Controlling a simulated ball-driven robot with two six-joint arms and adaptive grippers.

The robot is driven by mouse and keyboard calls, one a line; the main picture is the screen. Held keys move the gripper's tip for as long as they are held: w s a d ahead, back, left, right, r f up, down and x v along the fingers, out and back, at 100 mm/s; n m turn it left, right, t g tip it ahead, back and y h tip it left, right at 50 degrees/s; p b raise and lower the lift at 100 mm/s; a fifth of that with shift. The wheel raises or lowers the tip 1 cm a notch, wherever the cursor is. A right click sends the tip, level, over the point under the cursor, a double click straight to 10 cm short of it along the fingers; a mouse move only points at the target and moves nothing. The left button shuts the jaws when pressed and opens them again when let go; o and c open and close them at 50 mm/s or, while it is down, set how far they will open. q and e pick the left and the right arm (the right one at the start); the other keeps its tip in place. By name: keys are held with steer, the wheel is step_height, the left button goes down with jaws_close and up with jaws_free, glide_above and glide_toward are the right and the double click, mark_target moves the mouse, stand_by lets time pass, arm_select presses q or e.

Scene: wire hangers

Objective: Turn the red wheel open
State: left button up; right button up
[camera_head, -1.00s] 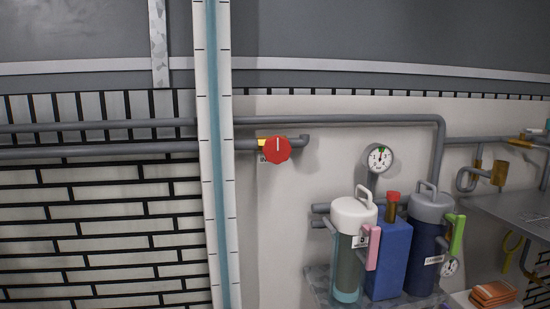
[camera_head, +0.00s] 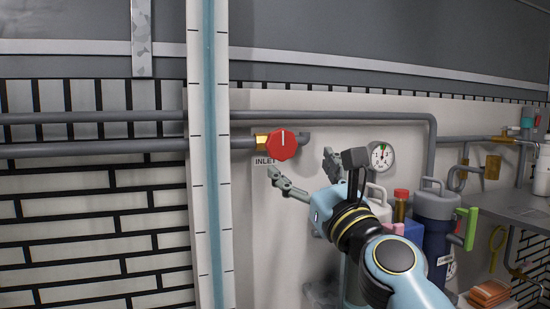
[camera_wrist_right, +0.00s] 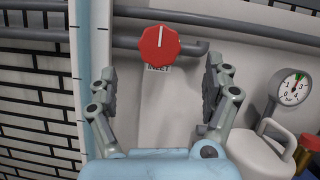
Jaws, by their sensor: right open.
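The red wheel (camera_head: 281,143) is an eight-sided knob with a white line pointing up, mounted on a grey wall pipe above a label reading INLET (camera_head: 265,161). It also shows in the right wrist view (camera_wrist_right: 159,46), upper middle, between and beyond the fingertips. My right gripper (camera_head: 302,168) is open and empty, below and right of the wheel in the head view. Its two fingers (camera_wrist_right: 160,80) stand wide apart in the wrist view, and neither appears to touch the wheel. My left gripper is not in view.
A white vertical column with a blue stripe (camera_head: 208,220) stands left of the wheel. A pressure gauge (camera_head: 382,156), a dark blue canister (camera_head: 433,225) and a white-topped canister (camera_wrist_right: 262,150) are to the right. A horizontal pipe (camera_head: 340,117) runs above the wheel.

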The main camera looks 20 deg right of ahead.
mark_target(283, 145)
steer(key=p+x, duration=0.1)
steer(key=x, duration=0.8)
steer(key=shift+w+a+r, duration=0.1)
steer(key=shift+w+r, duration=0.05)
steer(key=shift+w, duration=0.15)
steer(key=shift+c, duration=0.4)
steer(key=c, duration=1.1)
